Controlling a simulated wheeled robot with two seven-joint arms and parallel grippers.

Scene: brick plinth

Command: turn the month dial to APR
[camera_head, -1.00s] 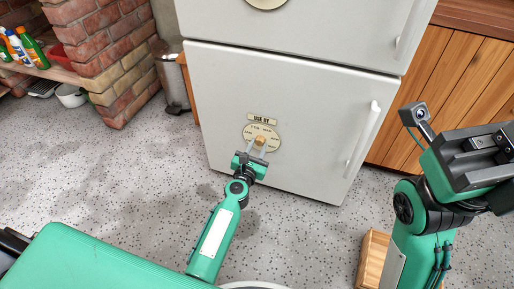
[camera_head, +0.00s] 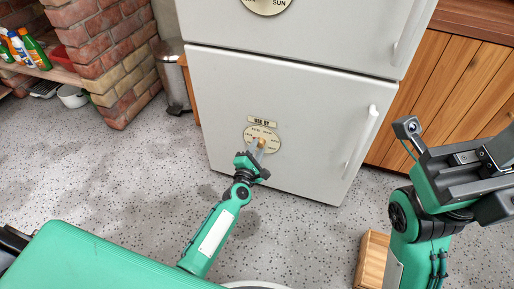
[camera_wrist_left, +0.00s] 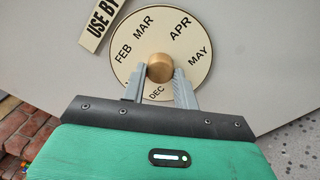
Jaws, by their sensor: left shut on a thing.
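The month dial is a round cream disc (camera_head: 272,135) low on the white fridge's lower door, under a "USE BY" label (camera_head: 262,121). In the left wrist view the dial (camera_wrist_left: 196,30) shows FEB, MAR, APR, MAY and DEC; the other months are hidden. Its round wooden knob (camera_wrist_left: 160,66) sits at the centre, with no pointer mark visible. My left gripper (camera_head: 260,148) is at the dial, its two grey fingers shut on either side of the knob. My right gripper (camera_head: 484,162) is raised at the right, away from the dial; its fingertips cannot be made out.
The fridge's lower door (camera_head: 225,100) has a vertical handle (camera_head: 362,142) to the right of the dial. Another round dial (camera_head: 268,3) is partly visible on the upper door. A wooden block (camera_head: 373,260) stands on the speckled floor. A bin (camera_head: 172,75) stands left of the fridge.

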